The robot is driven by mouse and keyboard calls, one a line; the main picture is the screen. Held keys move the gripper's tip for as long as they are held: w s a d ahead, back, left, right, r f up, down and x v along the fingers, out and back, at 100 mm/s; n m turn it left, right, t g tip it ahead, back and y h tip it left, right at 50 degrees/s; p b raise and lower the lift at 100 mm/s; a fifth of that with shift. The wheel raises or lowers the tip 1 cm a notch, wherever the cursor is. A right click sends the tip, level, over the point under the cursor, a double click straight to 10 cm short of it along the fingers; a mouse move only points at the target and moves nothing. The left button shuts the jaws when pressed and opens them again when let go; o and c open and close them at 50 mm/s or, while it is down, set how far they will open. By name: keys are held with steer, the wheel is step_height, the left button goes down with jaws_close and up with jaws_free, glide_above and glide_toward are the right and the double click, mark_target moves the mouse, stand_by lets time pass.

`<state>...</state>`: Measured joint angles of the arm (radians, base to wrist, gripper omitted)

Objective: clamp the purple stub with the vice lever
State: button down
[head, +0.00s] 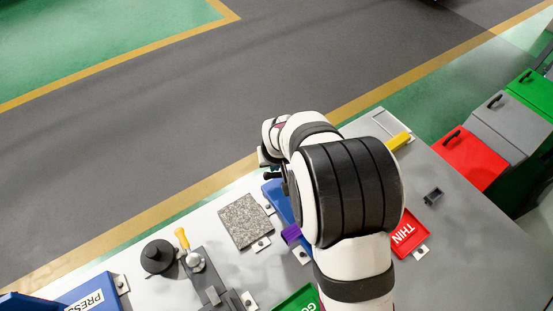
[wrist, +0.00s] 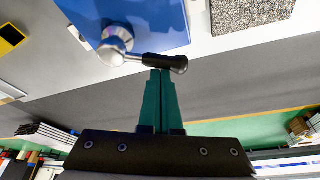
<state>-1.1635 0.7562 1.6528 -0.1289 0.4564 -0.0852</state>
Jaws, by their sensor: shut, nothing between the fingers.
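The purple stub (head: 291,234) shows in the head view at the near end of the blue vice (head: 272,192), partly hidden by my arm. Whether the jaws press on it cannot be seen. In the wrist view the blue vice body (wrist: 160,18) carries a silver hub (wrist: 115,43). The vice lever (wrist: 166,63) runs right from this hub and ends in a black handle. My gripper (wrist: 160,74) has its teal fingers together and empty, with the tips right at the black handle. Whether they touch it cannot be told. The stub is not visible in the wrist view.
A speckled stone plate (head: 245,221) lies left of the vice. A red THIN tray (head: 408,233), a small dark block (head: 433,196) and a yellow piece (head: 398,141) are to the right. A green tray (head: 300,300) and a dark fixture (head: 213,287) are in front.

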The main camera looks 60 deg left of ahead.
steer(key=shift+s+d+n+g, duration=0.4)
steer(key=shift+d+n, duration=0.2)
steer(key=shift+n, duration=0.4)
steer(key=shift+s+d, duration=0.15)
steer(key=shift+d, duration=0.4)
steer(key=shift+s+d+f, duration=0.1)
steer(key=shift+d, duration=0.1)
